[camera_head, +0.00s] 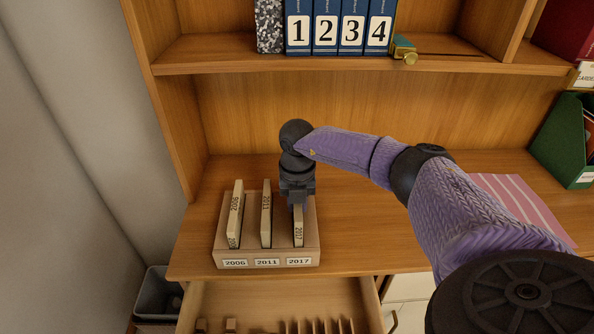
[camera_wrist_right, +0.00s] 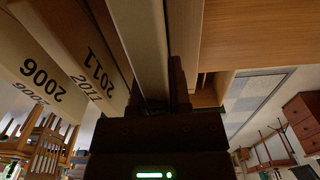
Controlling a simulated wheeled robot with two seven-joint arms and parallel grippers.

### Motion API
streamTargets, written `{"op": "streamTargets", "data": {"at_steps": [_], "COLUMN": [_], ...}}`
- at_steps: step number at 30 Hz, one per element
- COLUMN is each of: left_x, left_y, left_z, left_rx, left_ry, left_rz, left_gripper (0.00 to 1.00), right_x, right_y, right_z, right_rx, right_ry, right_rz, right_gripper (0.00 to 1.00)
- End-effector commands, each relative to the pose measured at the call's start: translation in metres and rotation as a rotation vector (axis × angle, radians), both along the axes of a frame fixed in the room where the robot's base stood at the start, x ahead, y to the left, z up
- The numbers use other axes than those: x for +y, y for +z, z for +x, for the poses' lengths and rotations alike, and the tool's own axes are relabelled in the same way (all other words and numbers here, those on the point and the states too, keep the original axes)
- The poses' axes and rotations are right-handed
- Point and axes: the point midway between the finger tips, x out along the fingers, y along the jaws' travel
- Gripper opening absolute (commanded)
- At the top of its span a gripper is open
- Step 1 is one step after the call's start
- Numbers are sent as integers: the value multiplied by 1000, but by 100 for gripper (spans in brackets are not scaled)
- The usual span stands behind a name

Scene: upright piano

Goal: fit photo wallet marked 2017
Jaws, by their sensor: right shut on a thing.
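A wooden rack (camera_head: 228,256) with labels 2006, 2011 and 2017 stands on the desk. The wallet marked 2006 (camera_head: 236,212) stands in the left slot and the wallet marked 2011 (camera_head: 266,215) in the middle one; both also show in the right wrist view. The photo wallet marked 2017 (camera_head: 298,232) is upright at the right slot, above its 2017 label. My right gripper (camera_head: 298,200) is shut on its top from above; the wallet also shows between the fingers in the right wrist view (camera_wrist_right: 145,45). How deep it sits is hidden. My left gripper is not in view.
An open drawer (camera_head: 250,300) with dividers is below the desk edge. Blue binders numbered 1 to 4 (camera_head: 325,28) stand on the shelf above. Pink striped paper (camera_head: 510,200) and a green file box (camera_head: 568,145) lie to the right. A grey bin (camera_head: 155,295) is at lower left.

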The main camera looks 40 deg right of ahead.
Motion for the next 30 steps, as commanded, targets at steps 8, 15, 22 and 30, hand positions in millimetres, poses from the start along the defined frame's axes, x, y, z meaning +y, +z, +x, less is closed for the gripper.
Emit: {"op": "streamTargets", "data": {"at_steps": [8, 15, 22, 30], "left_x": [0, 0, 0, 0], "left_y": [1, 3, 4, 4], "left_z": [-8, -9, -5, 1], "left_rx": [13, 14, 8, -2], "left_ry": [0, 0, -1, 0], "left_rz": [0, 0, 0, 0], "left_gripper": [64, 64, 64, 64], "right_x": [0, 0, 0, 0], "right_y": [0, 1, 0, 0], "right_z": [0, 0, 0, 0], "right_rx": [0, 0, 0, 0], "right_ry": [0, 0, 0, 0], "right_rz": [0, 0, 0, 0], "right_gripper": [0, 0, 0, 0]}}
